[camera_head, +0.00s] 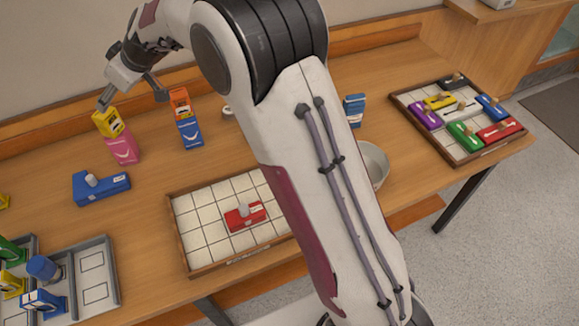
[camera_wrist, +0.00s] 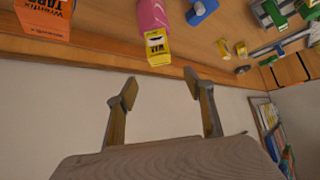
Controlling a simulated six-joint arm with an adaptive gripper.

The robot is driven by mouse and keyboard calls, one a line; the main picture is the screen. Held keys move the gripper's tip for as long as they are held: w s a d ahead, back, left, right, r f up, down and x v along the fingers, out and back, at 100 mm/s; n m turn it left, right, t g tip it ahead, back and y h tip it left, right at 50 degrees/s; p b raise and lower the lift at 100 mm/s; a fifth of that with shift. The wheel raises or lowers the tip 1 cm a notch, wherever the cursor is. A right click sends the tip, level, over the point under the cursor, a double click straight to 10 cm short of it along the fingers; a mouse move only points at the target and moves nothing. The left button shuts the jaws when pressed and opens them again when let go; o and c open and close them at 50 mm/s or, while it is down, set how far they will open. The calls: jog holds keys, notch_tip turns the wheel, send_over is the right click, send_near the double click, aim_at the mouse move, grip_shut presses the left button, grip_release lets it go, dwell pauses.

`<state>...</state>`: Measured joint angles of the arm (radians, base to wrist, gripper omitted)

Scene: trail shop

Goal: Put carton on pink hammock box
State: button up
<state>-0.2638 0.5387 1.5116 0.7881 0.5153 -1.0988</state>
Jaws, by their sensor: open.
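The yellow carton (camera_head: 108,122) sits on top of the pink hammock box (camera_head: 123,149), which stands upright at the back left of the table. The carton looks slightly turned against the box. In the wrist view the yellow carton (camera_wrist: 157,47) meets the end of the pink box (camera_wrist: 152,15). My gripper (camera_head: 132,97) is open and empty beside and above the carton, near the wall. In the wrist view my gripper's fingers (camera_wrist: 160,85) stand wide apart, with the carton beyond their tips and not between them.
An orange box (camera_head: 180,102) stands on a blue box (camera_head: 191,133) right of the pink box. A blue block with a knob (camera_head: 101,187) lies in front. A gridded tray (camera_head: 188,231) holds a red piece. A grey tray (camera_head: 112,275) and another tray (camera_head: 451,152) hold several items.

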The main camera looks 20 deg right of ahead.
jog(key=s+d+r+m+h, duration=0.1)
jog(key=s+d+r+m, duration=0.1)
jog(key=s+d+r, duration=0.55)
jog(key=s+d+r+m+h, duration=0.25)
jog(key=s+d, duration=0.55)
jog(key=s, duration=0.7)
jog(key=s+d+f+m+h, duration=0.1)
jog(key=s+d+f+m, duration=0.1)
jog(key=s+d, duration=0.4)
jog(key=s+d+f+m+h, duration=0.2)
jog(key=s+d, duration=0.4)
jog(key=s, duration=0.9)
jog(key=shift+s+f+g, duration=0.35)
jog(key=shift+f+g, duration=0.05)
jog(key=shift+f, duration=0.15)
